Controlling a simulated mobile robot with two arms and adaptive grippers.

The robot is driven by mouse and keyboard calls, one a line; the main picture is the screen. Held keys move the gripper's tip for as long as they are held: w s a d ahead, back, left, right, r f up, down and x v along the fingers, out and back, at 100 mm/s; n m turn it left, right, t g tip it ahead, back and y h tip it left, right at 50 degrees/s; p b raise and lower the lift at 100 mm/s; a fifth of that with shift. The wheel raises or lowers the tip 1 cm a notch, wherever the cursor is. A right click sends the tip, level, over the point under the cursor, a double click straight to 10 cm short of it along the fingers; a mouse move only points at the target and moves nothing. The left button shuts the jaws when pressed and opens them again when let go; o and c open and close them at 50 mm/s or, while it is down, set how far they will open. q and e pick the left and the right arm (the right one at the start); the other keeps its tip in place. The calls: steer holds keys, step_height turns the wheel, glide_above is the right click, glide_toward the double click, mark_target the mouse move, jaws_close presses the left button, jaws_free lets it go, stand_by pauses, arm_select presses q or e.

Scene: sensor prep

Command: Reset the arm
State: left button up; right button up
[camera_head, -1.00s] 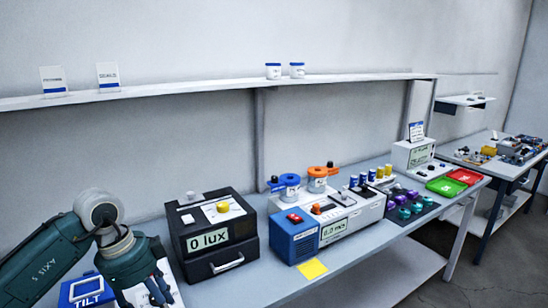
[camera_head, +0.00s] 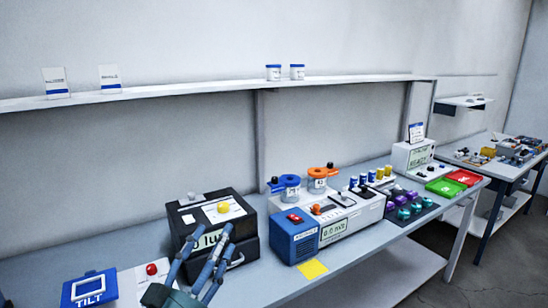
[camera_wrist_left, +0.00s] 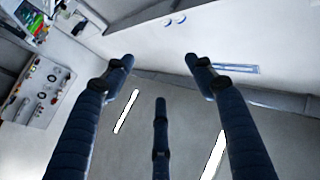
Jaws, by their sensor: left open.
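My left gripper (camera_head: 205,262) shows at the bottom of the head view, its dark blue fingers spread and pointing up in front of the black lux meter box (camera_head: 262,245). The fingers cover part of the box's display. In the left wrist view the gripper (camera_wrist_left: 165,75) has its three fingers wide apart with nothing between them. Most of the left arm is out of the head view. My right gripper is in neither view.
A shelf (camera_head: 190,90) runs along the wall.

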arm_select(q)
steer(key=s+a+f+n+g+y, duration=0.2)
steer(key=s+a+f+g+y, duration=0.1)
steer(key=f, duration=0.5)
steer(key=s+a+f+n+g+y, duration=0.1)
steer(key=s+a+f+g+y, duration=0.2)
steer(key=f, duration=0.4)
steer(key=s+a+f+n+g+y, duration=0.2)
steer(key=s+a+f, duration=0.15)
steer(key=f, duration=0.45)
steer(key=s+f+m+g+h, duration=0.1)
steer(key=s+f+g, duration=0.45)
steer(key=s, duration=0.45)
steer(key=s+f+g, duration=0.4)
steer(key=s+f, duration=0.3)
steer(key=s, duration=0.3)
step_height(320, 180, down, 25)
steer(key=s+d+g, duration=0.1)
steer(key=s, duration=0.1)
steer(key=s+a+f+m+g, duration=0.1)
steer(key=s+a+f, duration=0.2)
steer(key=s+f, duration=1.5)
